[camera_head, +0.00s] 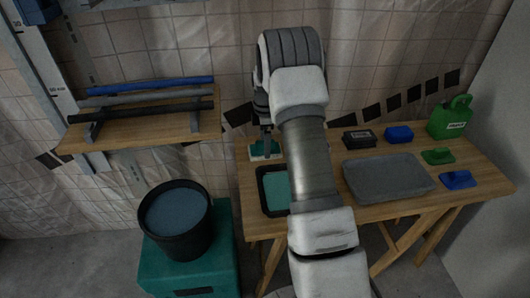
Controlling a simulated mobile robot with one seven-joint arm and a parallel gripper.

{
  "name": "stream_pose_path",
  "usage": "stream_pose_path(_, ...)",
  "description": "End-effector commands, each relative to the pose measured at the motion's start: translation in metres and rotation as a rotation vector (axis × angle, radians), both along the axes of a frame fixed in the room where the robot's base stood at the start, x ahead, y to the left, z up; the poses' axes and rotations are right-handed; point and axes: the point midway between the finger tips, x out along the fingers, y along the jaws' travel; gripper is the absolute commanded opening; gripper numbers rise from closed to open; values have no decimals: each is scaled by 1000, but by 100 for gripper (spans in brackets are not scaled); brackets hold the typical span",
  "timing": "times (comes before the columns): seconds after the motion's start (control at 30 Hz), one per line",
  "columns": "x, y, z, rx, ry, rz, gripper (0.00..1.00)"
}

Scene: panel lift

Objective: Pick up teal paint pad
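The teal paint pad (258,151) is at the back left of the wooden table, behind the teal-filled black tray. It has a teal top and a pale lower edge. My gripper (265,146) points down right at the pad, with its dark fingers over the pad's top. The fingers are small and dark here, so I cannot tell whether they are closed on the pad or only around it. My arm covers the middle of the table and part of the tray.
The black tray (264,207) holds teal paint. To the right are a grey tray (388,181), a black box (359,139), a blue block (398,134), green (438,156) and blue (458,180) pads and a green can (450,121). A bucket (176,222) stands left.

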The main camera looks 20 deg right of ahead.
Motion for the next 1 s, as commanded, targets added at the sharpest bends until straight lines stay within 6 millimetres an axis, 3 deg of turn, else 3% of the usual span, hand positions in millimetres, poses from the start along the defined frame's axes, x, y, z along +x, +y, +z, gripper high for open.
stream_pose_path(0.27, 1, 0, -5, -1, -2, 0, 98)
stream_pose_path(0.67, 1, 0, -5, -1, -2, 0, 26)
stream_pose_path(1.0, 1, 0, -1, -1, -3, 0, 24)
